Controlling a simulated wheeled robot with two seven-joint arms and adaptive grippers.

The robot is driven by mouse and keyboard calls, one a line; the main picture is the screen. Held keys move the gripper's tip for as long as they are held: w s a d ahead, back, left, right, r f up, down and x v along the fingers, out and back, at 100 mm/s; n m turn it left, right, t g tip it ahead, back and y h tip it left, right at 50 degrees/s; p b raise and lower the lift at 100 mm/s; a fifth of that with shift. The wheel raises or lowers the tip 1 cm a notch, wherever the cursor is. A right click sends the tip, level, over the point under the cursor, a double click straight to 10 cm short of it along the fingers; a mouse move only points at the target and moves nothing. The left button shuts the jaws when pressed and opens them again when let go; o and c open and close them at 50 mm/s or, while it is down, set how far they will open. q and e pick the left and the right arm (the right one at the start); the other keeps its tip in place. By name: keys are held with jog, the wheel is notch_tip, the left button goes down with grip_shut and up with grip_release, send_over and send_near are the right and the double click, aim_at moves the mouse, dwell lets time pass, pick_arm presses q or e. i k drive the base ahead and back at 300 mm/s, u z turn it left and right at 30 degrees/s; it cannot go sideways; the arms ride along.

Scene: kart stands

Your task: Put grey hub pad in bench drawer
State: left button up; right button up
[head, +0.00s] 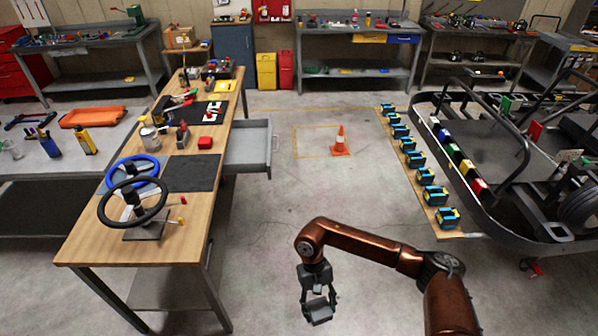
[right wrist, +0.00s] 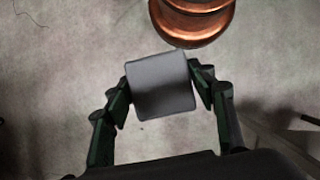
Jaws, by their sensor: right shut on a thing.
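The grey hub pad (right wrist: 162,86) is a grey block with rounded corners. My right gripper (right wrist: 160,88) is shut on it, with a finger against each side in the right wrist view. In the head view my right gripper (head: 319,302) hangs over the bare floor, right of the wooden bench, and the pad (head: 319,310) shows at its fingertips. The bench drawer (head: 249,147) is grey and pulled out from the bench's right side, farther back and left of the gripper. The part of its inside that shows looks empty. My left gripper is not in view.
An orange cone (head: 340,142) stands on the floor. A kart frame (head: 490,190) and a board with several blue-black items are at right.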

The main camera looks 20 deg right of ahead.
aim_at(237, 146)
jog(key=z, duration=0.85)
jog(key=i, duration=3.45)
jog(key=u, duration=2.75)
jog(key=i, duration=0.45)
